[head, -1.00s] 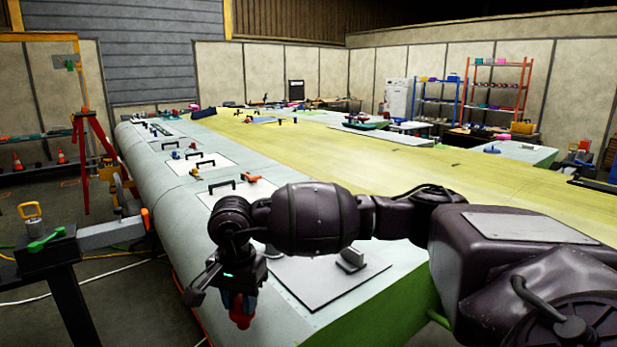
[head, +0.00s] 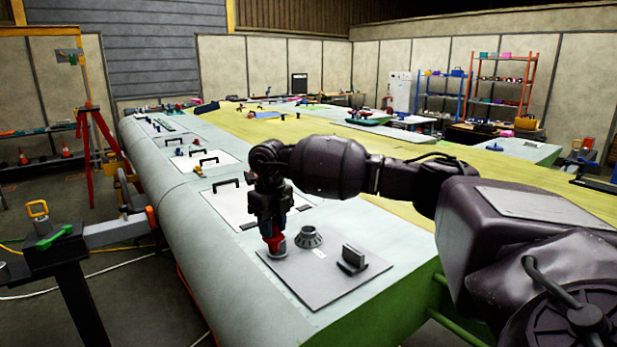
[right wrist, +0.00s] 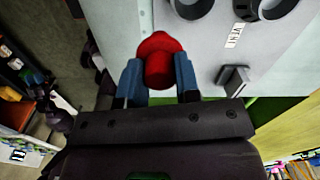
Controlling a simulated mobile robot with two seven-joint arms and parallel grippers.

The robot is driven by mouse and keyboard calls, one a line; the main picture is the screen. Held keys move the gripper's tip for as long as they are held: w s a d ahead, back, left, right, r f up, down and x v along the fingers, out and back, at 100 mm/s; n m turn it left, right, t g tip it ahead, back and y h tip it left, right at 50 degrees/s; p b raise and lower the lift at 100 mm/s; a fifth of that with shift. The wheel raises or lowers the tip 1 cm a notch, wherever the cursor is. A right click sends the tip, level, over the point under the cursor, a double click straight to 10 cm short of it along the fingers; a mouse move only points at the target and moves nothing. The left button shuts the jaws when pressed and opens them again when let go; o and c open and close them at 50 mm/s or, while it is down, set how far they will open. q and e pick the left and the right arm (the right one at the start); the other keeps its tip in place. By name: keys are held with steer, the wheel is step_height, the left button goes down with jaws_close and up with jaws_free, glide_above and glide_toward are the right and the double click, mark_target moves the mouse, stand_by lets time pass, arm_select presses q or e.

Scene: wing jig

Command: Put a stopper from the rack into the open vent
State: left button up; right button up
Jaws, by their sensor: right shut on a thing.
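My right gripper (head: 272,228) is shut on a red stopper (head: 273,242) and holds it pointing down over the grey panel at the near end of the wing. The right wrist view shows the stopper (right wrist: 160,60) between the blue fingertips (right wrist: 158,78). In the head view its lower end overlaps a low grey ring (head: 277,252); in the right wrist view the ring (right wrist: 190,6) appears beyond the stopper, apart from it. A second, ribbed grey fitting (head: 311,236) stands to the right. I cannot make out the rack. My left gripper is out of view.
The grey panel (head: 325,285) also carries an upright grey block (head: 352,258) and a small label (right wrist: 234,36). White panels with black handles (head: 226,183) lie farther along the wing. A black stand with an orange-handled tool (head: 38,210) is at the left.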

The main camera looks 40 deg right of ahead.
steer(key=w+d+r+m+p, duration=0.1)
steer(key=d+r+m, duration=0.2)
steer(key=d+m, duration=0.55)
steer(key=w+d+r+m+p, duration=0.15)
steer(key=d+r+m, duration=0.3)
steer(key=m, duration=0.75)
arm_select(q)
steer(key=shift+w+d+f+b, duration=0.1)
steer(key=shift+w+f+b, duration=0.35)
steer(key=shift+b, duration=1.9)
arm_select(e)
step_height(320, 180, down, 8)
steer(key=shift+d+r, duration=0.2)
steer(key=shift+d, duration=0.2)
steer(key=shift+w+n, duration=0.15)
steer(key=shift+n, duration=0.1)
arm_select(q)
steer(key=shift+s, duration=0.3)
arm_select(e)
steer(key=shift+f, duration=0.2)
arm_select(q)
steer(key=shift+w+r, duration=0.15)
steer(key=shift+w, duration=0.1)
arm_select(e)
steer(key=shift+f, duration=0.55)
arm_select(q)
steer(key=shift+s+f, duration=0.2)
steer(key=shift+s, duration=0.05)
arm_select(e)
steer(key=shift+f, duration=0.35)
